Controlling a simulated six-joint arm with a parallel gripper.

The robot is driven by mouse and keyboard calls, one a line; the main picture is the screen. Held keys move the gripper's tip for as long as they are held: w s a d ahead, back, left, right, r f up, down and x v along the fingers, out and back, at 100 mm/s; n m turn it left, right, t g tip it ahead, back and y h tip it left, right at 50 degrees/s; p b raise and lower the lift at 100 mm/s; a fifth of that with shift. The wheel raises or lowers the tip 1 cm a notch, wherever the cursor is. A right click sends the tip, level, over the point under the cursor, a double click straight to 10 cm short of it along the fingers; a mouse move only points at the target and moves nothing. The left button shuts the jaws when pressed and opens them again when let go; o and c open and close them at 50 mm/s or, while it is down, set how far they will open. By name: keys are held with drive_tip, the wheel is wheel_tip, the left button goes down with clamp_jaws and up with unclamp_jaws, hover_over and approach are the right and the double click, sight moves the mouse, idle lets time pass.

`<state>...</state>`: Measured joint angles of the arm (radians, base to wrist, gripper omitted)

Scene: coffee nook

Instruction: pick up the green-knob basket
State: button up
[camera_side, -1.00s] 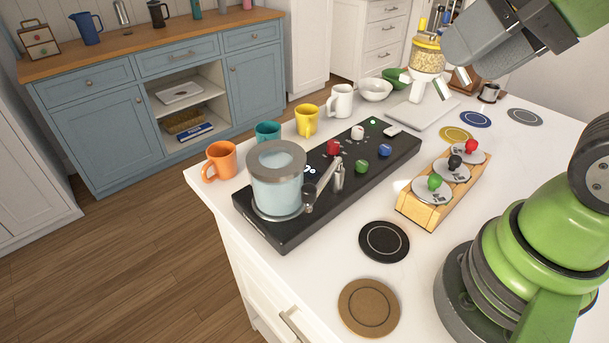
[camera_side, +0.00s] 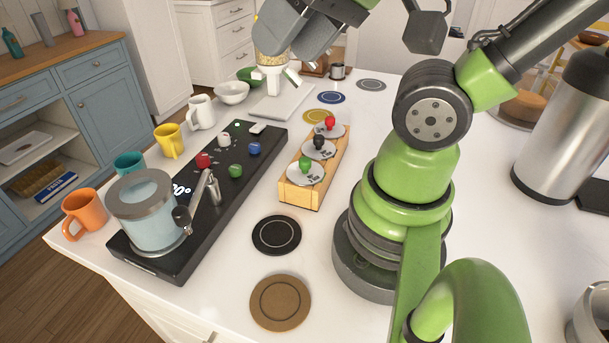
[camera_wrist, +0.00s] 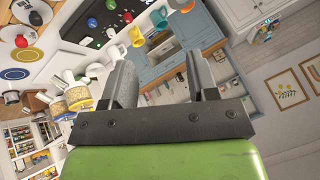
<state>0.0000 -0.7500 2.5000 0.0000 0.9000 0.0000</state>
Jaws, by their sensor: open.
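My gripper (camera_side: 277,76) is open and empty, well above and behind the rack, near a grain jar. In the wrist view my two fingers (camera_wrist: 160,65) are apart with nothing between them. That view shows the red knob (camera_wrist: 22,41) at the upper left; I cannot make out the green-knob basket there.
A black machine (camera_side: 215,185) with a glass vessel (camera_side: 145,210) and coloured knobs stands left of the rack. Several mugs line its far side. Black (camera_side: 277,235) and brown (camera_side: 280,302) coasters lie in front. A steel urn (camera_side: 565,130) stands at right.

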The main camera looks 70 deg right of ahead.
idle(0.5)
drive_tip(key=n+g+h, duration=0.2)
drive_tip(key=g, duration=0.6)
approach(305, 159)
drive_tip(key=shift+w+f+g, duration=0.2)
drive_tip(key=shift+f+g, duration=0.1)
drive_tip(key=shift+f, duration=0.05)
drive_tip(key=f, duration=0.6)
drive_tip(key=s+f, duration=0.1)
drive_tip(key=f, duration=0.2)
drive_tip(key=shift+f, duration=0.35)
clamp_jaws()
